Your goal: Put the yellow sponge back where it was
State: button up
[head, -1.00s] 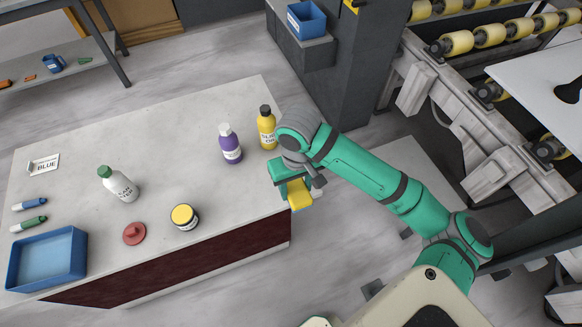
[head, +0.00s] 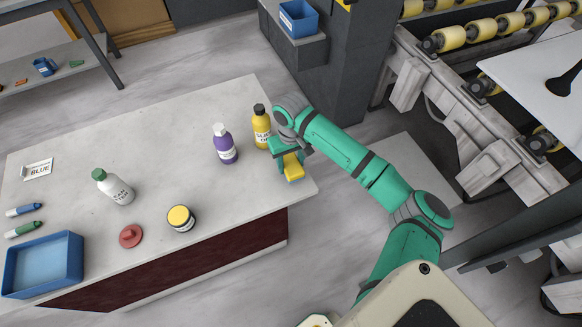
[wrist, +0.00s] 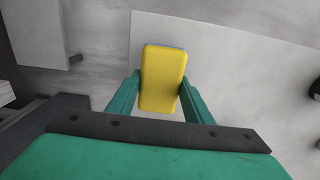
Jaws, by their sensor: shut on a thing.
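The yellow sponge (head: 292,169) is held in my gripper (head: 288,160) over the right end of the stone slab (head: 180,110), close to its front right corner. In the wrist view the sponge (wrist: 162,70) sits between the two green fingers, which are shut on its long sides. Part of the slab's edge shows behind it there. The sponge looks raised above the slab, but I cannot tell the exact height.
A yellow bottle (head: 262,130) stands just behind my gripper, with a purple bottle (head: 225,148) to its left. A yellow-lidded jar (head: 181,219), red knobbed object (head: 130,236), white green-capped bottle (head: 116,189) and blue tray (head: 45,268) stand farther left. The slab's front right is clear.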

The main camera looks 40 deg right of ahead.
aim_at(291, 168)
jog(key=shift+f, duration=1.6)
jog(key=shift+f, duration=0.1)
jog(key=o, duration=1)
notch_tip(291, 168, up, 12)
jog(key=shift+r, duration=0.15)
